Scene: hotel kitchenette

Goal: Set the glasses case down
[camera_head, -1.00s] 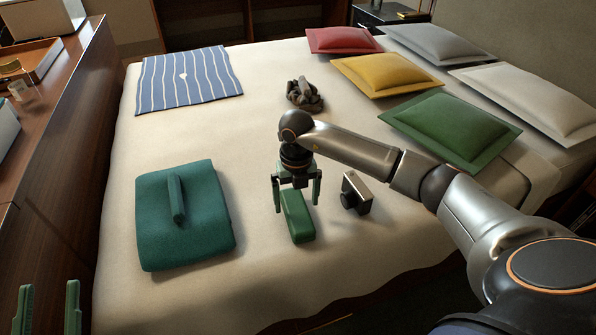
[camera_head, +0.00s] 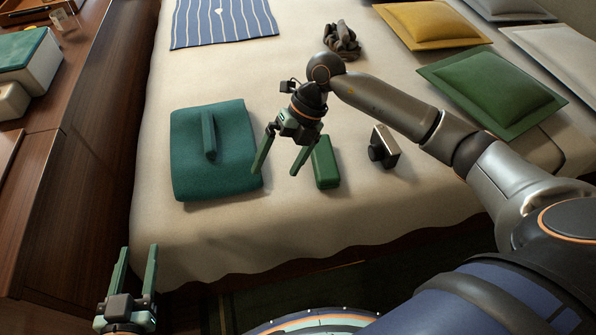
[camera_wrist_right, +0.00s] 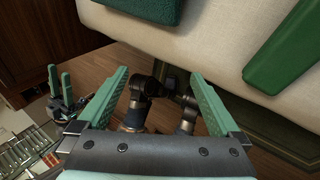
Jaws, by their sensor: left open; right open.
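The green glasses case (camera_head: 325,163) lies on the cream bedspread, to the right of a folded teal blanket (camera_head: 236,172). It also shows at the upper right of the right wrist view (camera_wrist_right: 287,52). My right gripper (camera_head: 276,172) is open and empty, tilted above the bed between the blanket and the case, apart from the case. Its spread fingers (camera_wrist_right: 158,92) hold nothing in the wrist view. My left gripper (camera_head: 137,252) is open and empty at the lower left, off the bed's edge.
A narrow teal object (camera_head: 209,135) lies on the blanket. A small black and silver camera-like object (camera_head: 384,147) stands right of the case. A dark crumpled cloth (camera_head: 341,42), a striped cloth (camera_head: 222,22) and cushions lie farther back. A wooden counter (camera_head: 62,170) runs along the left.

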